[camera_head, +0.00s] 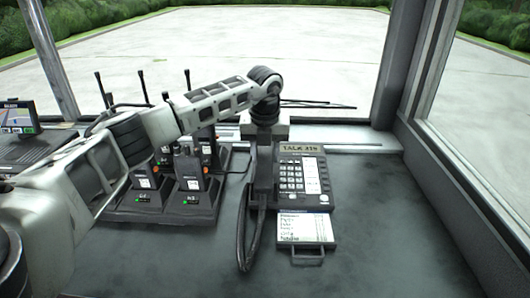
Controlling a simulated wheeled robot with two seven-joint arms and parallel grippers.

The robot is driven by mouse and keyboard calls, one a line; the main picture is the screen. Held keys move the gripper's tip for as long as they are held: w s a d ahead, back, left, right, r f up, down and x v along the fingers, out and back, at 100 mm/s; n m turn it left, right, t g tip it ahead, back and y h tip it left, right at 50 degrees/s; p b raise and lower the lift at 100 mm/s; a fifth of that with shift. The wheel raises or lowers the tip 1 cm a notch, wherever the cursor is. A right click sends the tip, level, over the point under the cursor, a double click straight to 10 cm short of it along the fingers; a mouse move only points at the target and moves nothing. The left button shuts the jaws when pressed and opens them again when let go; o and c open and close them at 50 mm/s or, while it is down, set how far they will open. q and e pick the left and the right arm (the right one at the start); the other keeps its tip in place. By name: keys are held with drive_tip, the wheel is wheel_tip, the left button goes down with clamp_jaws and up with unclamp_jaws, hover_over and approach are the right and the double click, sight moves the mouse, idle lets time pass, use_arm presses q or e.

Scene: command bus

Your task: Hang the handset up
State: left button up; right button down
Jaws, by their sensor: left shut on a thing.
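The desk phone (302,175) is black, with a keypad and a label reading "TALK 316", and sits on the dark counter. The dark handset (263,178) is upright in the picture along the phone's left side. My left gripper (264,143) comes down from above and is shut on the handset near its upper end. Whether the handset touches its cradle cannot be told, as the gripper and handset cover that part. The black cord (243,235) hangs in a loop below the handset. My right gripper is not in view.
Several handheld radios stand in chargers (145,205) left of the phone, under my left arm. A screen unit (20,120) is at far left. A pull-out card tray (304,230) lies before the phone. The counter (385,220) right of the phone is clear, up to the window frame.

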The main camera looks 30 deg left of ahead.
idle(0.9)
use_arm(q)
drive_tip(key=o, duration=1.1)
drive_tip(key=shift+o, duration=0.2)
wheel_tip(320, 180, up, 16)
drive_tip(key=s+d, duration=0.1)
drive_tip(key=s, duration=0.1)
drive_tip(key=shift+f, duration=0.15)
